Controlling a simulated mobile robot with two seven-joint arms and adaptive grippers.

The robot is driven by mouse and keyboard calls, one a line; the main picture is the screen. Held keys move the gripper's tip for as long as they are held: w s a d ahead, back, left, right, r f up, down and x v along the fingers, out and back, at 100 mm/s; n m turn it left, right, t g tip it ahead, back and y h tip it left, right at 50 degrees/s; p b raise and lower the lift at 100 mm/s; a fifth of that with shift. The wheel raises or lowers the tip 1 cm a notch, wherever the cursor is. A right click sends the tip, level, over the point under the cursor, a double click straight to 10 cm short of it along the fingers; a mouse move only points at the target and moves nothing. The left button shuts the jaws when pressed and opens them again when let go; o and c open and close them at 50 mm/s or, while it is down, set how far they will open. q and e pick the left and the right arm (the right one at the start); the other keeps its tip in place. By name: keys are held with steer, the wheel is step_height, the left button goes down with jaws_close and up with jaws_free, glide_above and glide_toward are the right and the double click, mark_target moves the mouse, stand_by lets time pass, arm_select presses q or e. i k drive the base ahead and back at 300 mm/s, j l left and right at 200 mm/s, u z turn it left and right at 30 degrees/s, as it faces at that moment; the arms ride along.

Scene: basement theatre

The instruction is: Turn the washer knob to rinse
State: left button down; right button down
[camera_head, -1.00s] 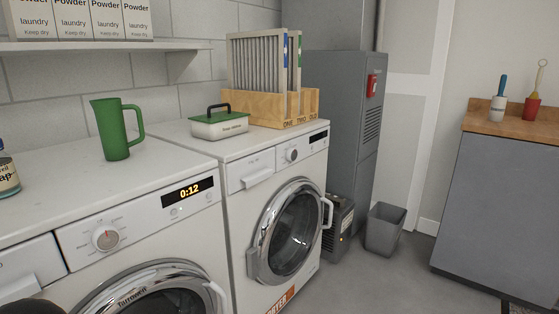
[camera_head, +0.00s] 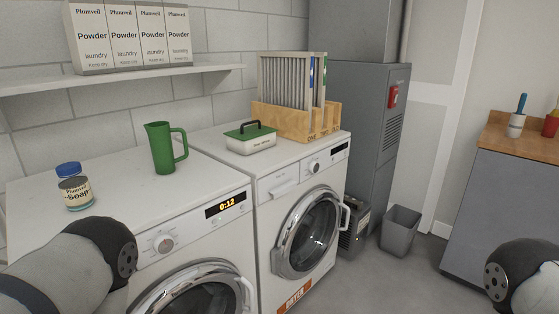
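The white washer (camera_head: 128,184) stands at the left, its display reading 0:12. Its round knob (camera_head: 163,244) is on the front panel, left of the display (camera_head: 226,205). The marks around the knob are too small to read. My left arm covers the panel's left end. Neither gripper is in view; only dark, rounded parts of my arms show at the lower left and lower right.
A soap jar (camera_head: 74,190) and a green pitcher (camera_head: 165,147) stand on the washer top. The dryer (camera_head: 268,207), to the right, bears a lidded box (camera_head: 250,138) and a wooden filter rack (camera_head: 293,124). A grey bin (camera_head: 400,232) stands on the floor.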

mark_target(163, 243)
steer(key=u, duration=1.15)
